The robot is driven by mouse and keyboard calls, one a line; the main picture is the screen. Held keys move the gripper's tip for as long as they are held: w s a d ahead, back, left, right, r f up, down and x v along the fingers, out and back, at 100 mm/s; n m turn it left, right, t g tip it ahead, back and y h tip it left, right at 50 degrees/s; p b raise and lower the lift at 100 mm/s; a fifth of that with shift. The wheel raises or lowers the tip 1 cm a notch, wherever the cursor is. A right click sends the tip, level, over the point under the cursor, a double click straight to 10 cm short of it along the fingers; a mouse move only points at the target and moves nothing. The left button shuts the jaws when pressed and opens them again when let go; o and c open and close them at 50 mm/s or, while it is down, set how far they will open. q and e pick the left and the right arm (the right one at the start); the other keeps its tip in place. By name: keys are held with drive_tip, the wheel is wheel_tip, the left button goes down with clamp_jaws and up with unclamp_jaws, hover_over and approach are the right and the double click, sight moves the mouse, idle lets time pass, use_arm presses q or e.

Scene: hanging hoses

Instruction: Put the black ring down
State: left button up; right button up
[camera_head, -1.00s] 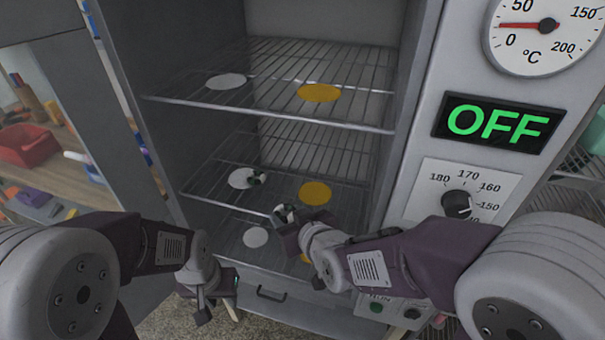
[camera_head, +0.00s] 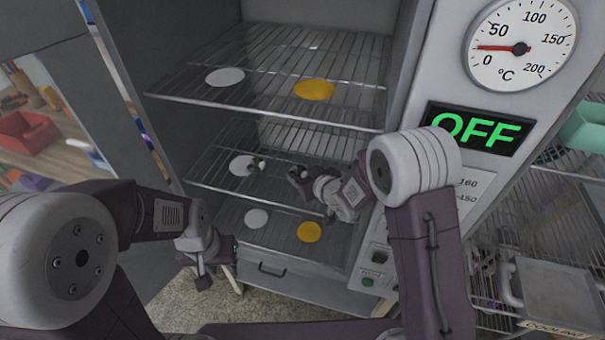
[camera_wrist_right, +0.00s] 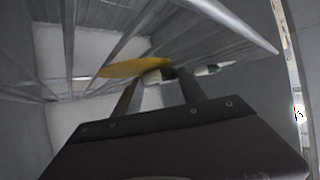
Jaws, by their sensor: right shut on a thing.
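My right gripper (camera_head: 299,174) reaches into the open oven at the middle shelf (camera_head: 215,180) and is shut on a small dark and pale piece, which I take for the black ring (camera_wrist_right: 154,75). In the right wrist view the fingers (camera_wrist_right: 160,92) close around it, with a yellow disc (camera_wrist_right: 125,68) just beyond. Its ring shape cannot be made out. Another small white and dark piece (camera_head: 256,166) rests at a white disc (camera_head: 240,164) left of the gripper; a similar one shows in the wrist view (camera_wrist_right: 213,69). My left gripper (camera_head: 203,277) hangs outside, low; its jaws are unclear.
The upper shelf (camera_head: 270,110) is close above my right gripper and bears a white disc (camera_head: 225,77) and a yellow disc (camera_head: 314,89). Lower down are another white disc (camera_head: 256,218) and yellow disc (camera_head: 309,232). The control panel (camera_head: 480,130) stands to the right; a rack (camera_head: 560,210) is beyond it.

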drive_tip(key=shift+w, duration=0.15)
drive_tip(key=shift+f, duration=0.15)
drive_tip(key=shift+s+f+b, duration=0.4)
drive_tip(key=shift+f+b, duration=0.1)
drive_tip(key=shift+b, duration=0.15)
drive_tip(key=o, duration=1.1)
drive_tip(key=shift+d+f, duration=0.1)
drive_tip(key=shift+o, duration=1.2)
drive_tip(key=shift+s+f, duration=0.1)
drive_tip(key=shift+r+p, duration=0.6)
drive_tip(key=shift+p, duration=0.05)
drive_tip(key=v, duration=0.7)
drive_tip(key=shift+r+b, duration=0.35)
drive_tip(key=shift+b, duration=0.05)
